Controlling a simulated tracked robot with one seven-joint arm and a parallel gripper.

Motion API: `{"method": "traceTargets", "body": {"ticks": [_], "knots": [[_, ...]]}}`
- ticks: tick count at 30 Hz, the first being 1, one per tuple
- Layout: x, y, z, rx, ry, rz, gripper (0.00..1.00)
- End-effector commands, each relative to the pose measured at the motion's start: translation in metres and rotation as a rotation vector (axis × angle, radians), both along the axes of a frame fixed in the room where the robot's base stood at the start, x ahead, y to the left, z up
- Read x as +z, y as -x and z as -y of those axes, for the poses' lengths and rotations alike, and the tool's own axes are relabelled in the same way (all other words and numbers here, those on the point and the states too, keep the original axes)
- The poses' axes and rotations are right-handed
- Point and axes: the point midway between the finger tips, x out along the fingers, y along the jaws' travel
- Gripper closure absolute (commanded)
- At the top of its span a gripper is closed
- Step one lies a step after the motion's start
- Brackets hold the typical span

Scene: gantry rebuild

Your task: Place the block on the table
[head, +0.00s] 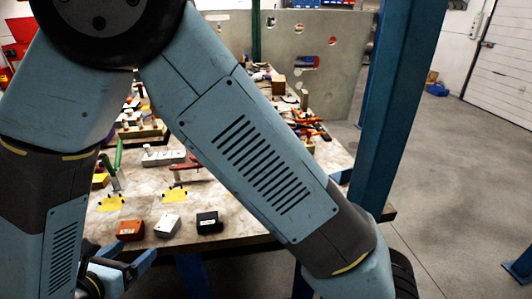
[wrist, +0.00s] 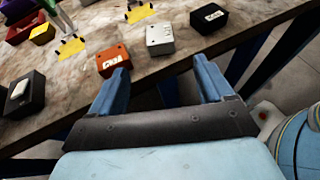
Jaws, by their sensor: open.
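Three small blocks stand in a row near the front edge of the table (head: 240,228). They are an orange block (head: 131,230), a white block (head: 167,225) and a black block (head: 209,222). In the wrist view, the orange block (wrist: 113,62) is just beyond the left fingertip. The white block (wrist: 159,40) is beyond the gap between the fingers, and the black block (wrist: 208,19) is beyond the right finger. My gripper (wrist: 158,68) is open and empty by the table's front edge. In the head view my gripper (head: 127,256) is partly hidden by my arm.
Yellow patches (head: 174,196) lie behind the blocks. A dark box with a white top (wrist: 24,95) sits at the left in the wrist view. Tools clutter the table's back (head: 300,122). A blue post (head: 385,110) rises at the right; open floor lies beyond.

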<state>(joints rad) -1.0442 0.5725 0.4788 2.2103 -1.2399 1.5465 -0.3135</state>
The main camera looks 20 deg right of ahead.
Motion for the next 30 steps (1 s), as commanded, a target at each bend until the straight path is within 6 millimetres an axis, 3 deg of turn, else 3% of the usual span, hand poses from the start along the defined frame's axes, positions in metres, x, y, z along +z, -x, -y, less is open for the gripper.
{"method": "traceTargets", "body": {"ticks": [5,9,15,21,30], "knots": [[0.018,-0.020,0.024,-0.100,-0.048,0.001,0.20],[0.046,-0.046,0.068,-0.283,-0.142,0.003,0.20],[0.082,-0.070,0.138,-0.565,-0.312,0.009,0.20],[0.112,-0.077,0.204,-0.840,-0.507,0.031,0.20],[0.147,-0.066,0.285,-1.223,-0.851,0.092,0.20]]}}
